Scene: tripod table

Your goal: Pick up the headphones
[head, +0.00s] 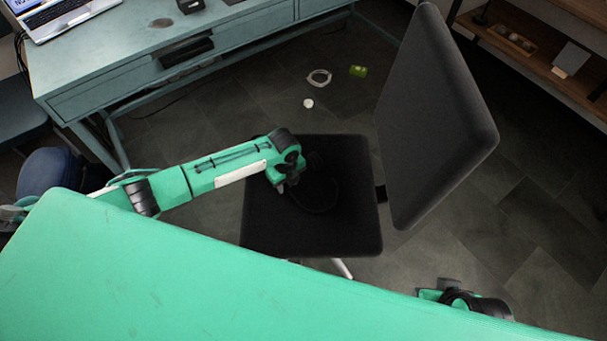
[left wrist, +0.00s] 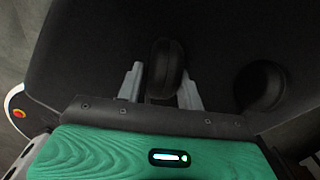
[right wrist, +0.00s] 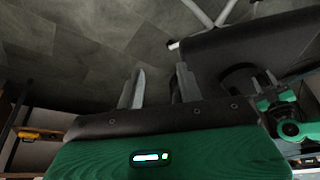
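The black headphones (head: 322,190) lie on the dark seat of an office chair (head: 275,225) and are hard to make out against it. In the left wrist view, one ear cup (left wrist: 165,62) is between the two fingers of my left gripper (left wrist: 162,90), and the other ear cup (left wrist: 262,85) lies to the right. The left fingers are apart, with a gap visible on the cup's left side; contact on its right side is unclear. In the head view my left gripper (head: 285,186) is low over the seat. My right gripper (right wrist: 158,88) is open and empty.
The chair's backrest (head: 435,120) rises right of the seat. A teal desk (head: 110,85) with a laptop (head: 60,15) stands at back left, a wooden shelf (head: 540,60) at back right. Small items, including a green one (head: 358,71), lie on the grey floor behind the chair.

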